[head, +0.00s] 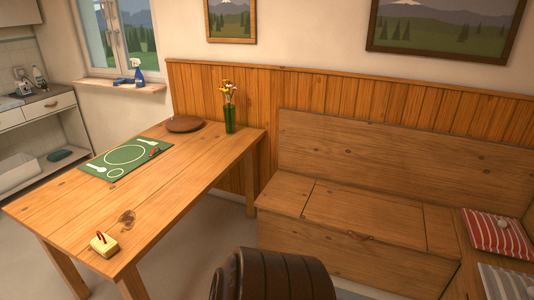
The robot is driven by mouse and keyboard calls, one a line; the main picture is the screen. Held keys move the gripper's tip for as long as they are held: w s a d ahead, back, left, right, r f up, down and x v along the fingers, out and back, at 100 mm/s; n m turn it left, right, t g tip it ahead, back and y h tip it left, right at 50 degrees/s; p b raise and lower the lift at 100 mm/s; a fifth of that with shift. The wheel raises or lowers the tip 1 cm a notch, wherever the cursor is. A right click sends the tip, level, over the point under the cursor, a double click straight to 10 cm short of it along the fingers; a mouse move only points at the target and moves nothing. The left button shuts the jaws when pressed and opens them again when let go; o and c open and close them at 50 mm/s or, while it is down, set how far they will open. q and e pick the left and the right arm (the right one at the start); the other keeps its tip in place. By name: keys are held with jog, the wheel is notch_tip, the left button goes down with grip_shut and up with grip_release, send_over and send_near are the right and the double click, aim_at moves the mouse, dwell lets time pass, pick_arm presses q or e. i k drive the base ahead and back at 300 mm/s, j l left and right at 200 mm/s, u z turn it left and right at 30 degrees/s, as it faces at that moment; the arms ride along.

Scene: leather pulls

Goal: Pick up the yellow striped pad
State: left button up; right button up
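I see no yellow striped pad in the head view. A red and white striped pad (488,236) lies on the right arm of the corner bench, with a small pale object (503,223) on it. A grey and white striped pad (507,283) lies nearer, cut off by the right lower edge. The wooden bench (375,222) has closed seat lids, and a small leather pull (361,236) shows at the front of one lid. Neither of my grippers is in view.
The wooden table (185,187) holds a small yellow block (103,244), a green placemat (122,158), a brown round board (184,124) and a flower vase (229,118). A dark brown ribbed rounded object (278,278) stands at the bottom middle. Floor shows between table and bench.

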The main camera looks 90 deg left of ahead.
aim_at(102, 245)
jog(key=u, duration=4.1)
